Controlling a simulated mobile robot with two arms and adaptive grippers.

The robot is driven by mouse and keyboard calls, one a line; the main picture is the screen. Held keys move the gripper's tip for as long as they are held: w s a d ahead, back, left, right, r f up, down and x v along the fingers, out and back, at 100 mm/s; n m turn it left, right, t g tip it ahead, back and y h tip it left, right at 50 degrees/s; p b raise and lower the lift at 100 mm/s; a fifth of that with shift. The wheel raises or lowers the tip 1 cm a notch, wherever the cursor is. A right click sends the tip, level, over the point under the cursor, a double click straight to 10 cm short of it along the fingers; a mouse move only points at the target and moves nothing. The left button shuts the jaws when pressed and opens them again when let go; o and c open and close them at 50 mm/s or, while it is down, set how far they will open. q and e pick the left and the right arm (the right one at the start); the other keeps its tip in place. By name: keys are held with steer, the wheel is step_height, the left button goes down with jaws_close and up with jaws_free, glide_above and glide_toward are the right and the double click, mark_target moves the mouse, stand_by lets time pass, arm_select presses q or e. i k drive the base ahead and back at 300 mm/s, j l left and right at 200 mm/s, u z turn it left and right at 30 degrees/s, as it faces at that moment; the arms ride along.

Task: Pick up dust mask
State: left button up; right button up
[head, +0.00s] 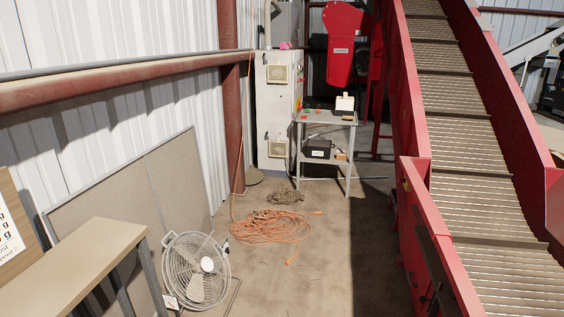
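I cannot make out a dust mask for certain in the head view. A small white item (345,103) stands on top of the grey metal cart (327,121) at the back, but it is too small to identify. Tiny red and green items (308,112) lie beside it on the cart top. A small pink thing (285,45) sits on top of the pale cabinet (266,112). Neither of my grippers is in view.
A red-sided conveyor (417,100) rises along the right. A coiled orange cord (270,228) and a dark chain-like heap (285,197) lie on the floor. A fan (192,280) and a beige-topped table (85,262) stand front left. The floor right of the cord is clear.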

mark_target(283, 46)
steer(key=i, duration=3.9)
